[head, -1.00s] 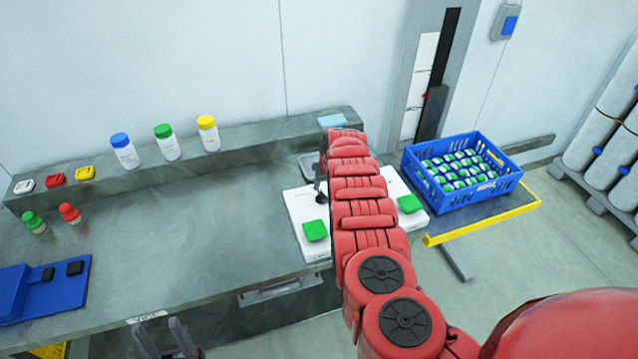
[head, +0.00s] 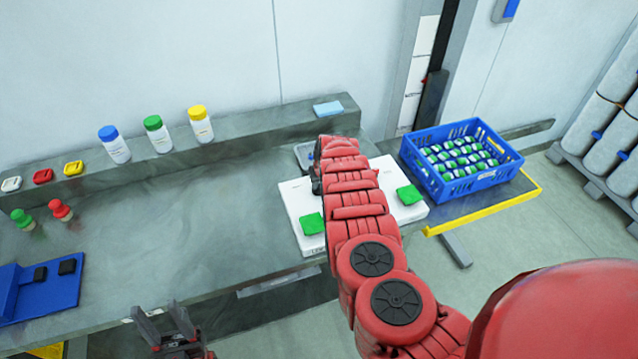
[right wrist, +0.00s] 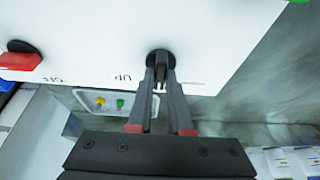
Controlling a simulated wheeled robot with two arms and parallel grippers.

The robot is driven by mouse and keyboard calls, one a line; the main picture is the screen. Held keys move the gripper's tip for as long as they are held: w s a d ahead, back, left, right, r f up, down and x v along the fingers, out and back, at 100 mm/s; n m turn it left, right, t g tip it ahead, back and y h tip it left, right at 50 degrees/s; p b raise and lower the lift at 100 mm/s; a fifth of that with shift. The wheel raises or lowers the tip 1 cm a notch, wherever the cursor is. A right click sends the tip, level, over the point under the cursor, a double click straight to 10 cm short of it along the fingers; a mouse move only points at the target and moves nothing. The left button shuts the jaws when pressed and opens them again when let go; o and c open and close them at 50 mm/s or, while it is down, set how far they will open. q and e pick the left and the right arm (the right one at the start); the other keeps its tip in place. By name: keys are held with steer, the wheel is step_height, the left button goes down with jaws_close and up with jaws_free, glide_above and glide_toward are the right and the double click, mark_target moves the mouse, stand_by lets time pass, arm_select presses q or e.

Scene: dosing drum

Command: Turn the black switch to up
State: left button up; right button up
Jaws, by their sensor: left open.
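The black switch (right wrist: 158,60) is a round dark knob on the white panel (right wrist: 215,40) in the right wrist view, beside printed "UP" lettering. My right gripper (right wrist: 160,82) has one finger on each side of the switch's narrow handle and appears shut on it. The switch's exact angle is hard to tell behind the fingers. In the head view my red right arm hides the switch and most of the right gripper over the white box (head: 290,196). My left gripper (head: 163,318) is open and empty at the bench's front edge.
Green pads (head: 312,223) sit on the white box. A red lever (right wrist: 18,61) is at the panel's left. A blue crate (head: 430,183) of small green-and-white items stands right. Bottles (head: 157,135) line the back ledge. The bench's middle is clear.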

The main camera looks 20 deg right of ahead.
jaws_close()
steer(key=m+b, duration=0.1)
steer(key=m+h+b, duration=0.1)
steer(key=m+b, duration=0.1)
steer(key=shift+a+f, duration=0.15)
steer(key=shift+f, duration=0.1)
steer(key=m+h+b, duration=0.1)
steer(key=m+b, duration=0.1)
steer(key=b, duration=0.2)
steer(key=m+h+b, duration=0.1)
steer(key=m+b, duration=0.2)
steer(key=b, duration=0.2)
steer(key=shift+w+g, duration=0.15)
steer(key=shift+g, duration=0.25)
steer(key=shift+a+r+m+b, duration=0.15)
steer(key=shift+m+b, duration=0.45)
steer(key=shift+b, duration=0.35)
steer(key=o, duration=0.7)
jaws_free()
steer(key=shift+o, duration=0.2)
steer(key=shift+r, duration=0.1)
